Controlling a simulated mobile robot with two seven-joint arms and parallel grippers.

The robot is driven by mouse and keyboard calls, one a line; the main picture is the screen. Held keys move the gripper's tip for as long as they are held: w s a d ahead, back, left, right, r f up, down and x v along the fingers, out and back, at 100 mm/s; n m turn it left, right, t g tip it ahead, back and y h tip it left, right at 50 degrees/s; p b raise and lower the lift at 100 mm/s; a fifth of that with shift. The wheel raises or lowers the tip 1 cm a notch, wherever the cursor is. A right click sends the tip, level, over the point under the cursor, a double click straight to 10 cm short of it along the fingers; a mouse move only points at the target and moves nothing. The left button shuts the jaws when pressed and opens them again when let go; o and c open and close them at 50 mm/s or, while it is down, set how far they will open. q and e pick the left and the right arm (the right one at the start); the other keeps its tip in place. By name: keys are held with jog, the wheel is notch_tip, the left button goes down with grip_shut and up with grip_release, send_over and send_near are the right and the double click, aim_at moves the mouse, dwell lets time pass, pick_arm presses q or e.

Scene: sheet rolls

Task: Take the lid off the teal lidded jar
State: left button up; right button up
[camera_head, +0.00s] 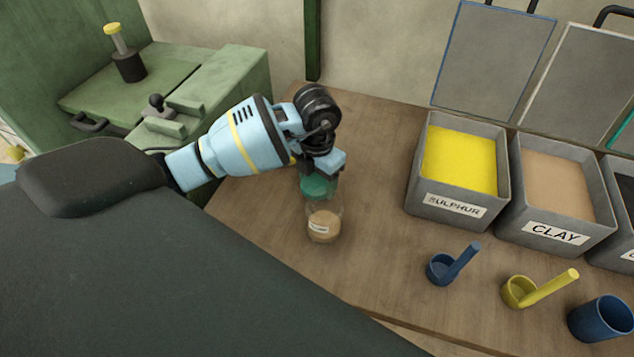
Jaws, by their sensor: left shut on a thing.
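The teal lidded jar is a small clear glass jar (323,222) on the wooden bench, upright, with tan contents and a white label. Its teal lid (315,187) shows at the top of the jar, just under my left gripper. My left gripper (320,172) comes in from the left and points down, shut on the teal lid. The gripper hides part of the lid, and I cannot tell whether the lid touches the jar rim. My right gripper is not in view.
Grey open bins marked sulphur (452,208) and clay (556,237) stand to the right. A blue scoop (444,268), a yellow scoop (520,291) and a blue cup (598,318) sit in front. Green machinery (225,85) stands at the back left. Bench between jar and bins is clear.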

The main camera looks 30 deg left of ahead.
aim_at(317, 182)
pick_arm(q)
jog(key=shift+f, duration=0.9)
jog(key=shift+f, duration=0.2)
jog(key=o, duration=1.1)
jog(key=shift+r, duration=0.1)
jog(key=shift+r, duration=0.25)
notch_tip(317, 182, up, 12)
jog(key=shift+f+p, duration=0.15)
jog(key=shift+p, duration=0.2)
